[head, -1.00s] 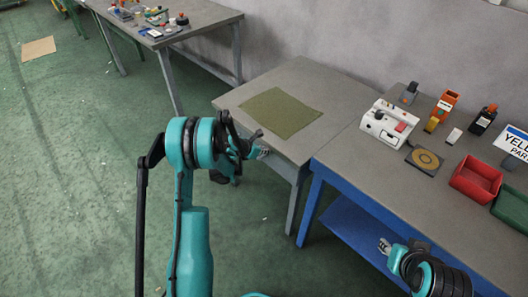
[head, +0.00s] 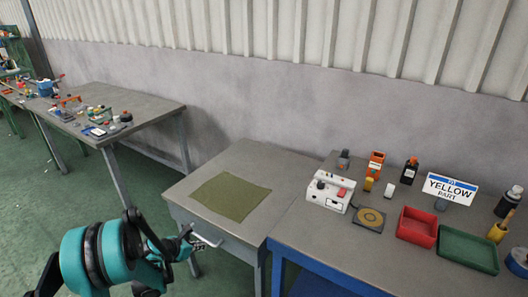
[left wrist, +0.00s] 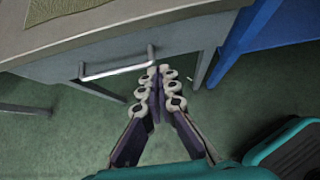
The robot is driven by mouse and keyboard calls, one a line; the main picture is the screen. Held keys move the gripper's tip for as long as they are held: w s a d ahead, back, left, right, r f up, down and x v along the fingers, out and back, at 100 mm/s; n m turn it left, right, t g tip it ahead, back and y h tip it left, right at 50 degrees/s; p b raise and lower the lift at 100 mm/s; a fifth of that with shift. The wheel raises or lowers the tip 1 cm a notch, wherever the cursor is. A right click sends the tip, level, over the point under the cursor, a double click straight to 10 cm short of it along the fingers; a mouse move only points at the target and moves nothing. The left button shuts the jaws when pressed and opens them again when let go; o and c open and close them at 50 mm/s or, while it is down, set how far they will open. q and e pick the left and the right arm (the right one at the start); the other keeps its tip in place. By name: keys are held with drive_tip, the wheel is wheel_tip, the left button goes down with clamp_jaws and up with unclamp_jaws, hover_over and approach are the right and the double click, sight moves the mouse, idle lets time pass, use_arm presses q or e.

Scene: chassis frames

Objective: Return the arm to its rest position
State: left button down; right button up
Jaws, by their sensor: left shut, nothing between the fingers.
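My left arm (head: 95,255) is teal and black and comes in at the bottom left of the head view. My left gripper (head: 186,236) is in front of the grey table's drawer, close to its metal handle (head: 208,241). In the left wrist view its fingers (left wrist: 158,78) are shut with nothing between them. There the tips lie just beside the right end of the drawer handle (left wrist: 118,68); I cannot tell whether they touch it. My right gripper is not in view.
The grey table (head: 272,180) bears a flat olive mat (head: 231,196). The blue-framed bench (head: 300,240) at right holds a white device (head: 328,192), a red bin (head: 417,227), a green bin (head: 467,250) and a YELLOW PART sign (head: 450,188). Green floor (head: 35,210) is open at left.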

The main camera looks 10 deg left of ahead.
use_arm(q)
drive_tip(key=s+d+r+m+g+y, duration=0.1)
drive_tip(key=s+d+r+m, duration=0.4)
drive_tip(key=d+r+m, duration=0.15)
drive_tip(key=s+d+r+m+g+y, duration=0.1)
drive_tip(key=s+d+r+m, duration=0.4)
drive_tip(key=r+m, duration=0.3)
drive_tip(key=s+d+r+m+y, duration=0.1)
drive_tip(key=s+d+r+m, duration=0.1)
drive_tip(key=s+m, duration=0.6)
drive_tip(key=s+d+r+m, duration=0.2)
drive_tip(key=s+d+m, duration=0.1)
drive_tip(key=s+m, duration=0.5)
drive_tip(key=shift+s+d+m+y, duration=0.15)
drive_tip(key=shift+s+m+y, duration=0.1)
drive_tip(key=shift+m+y, duration=0.15)
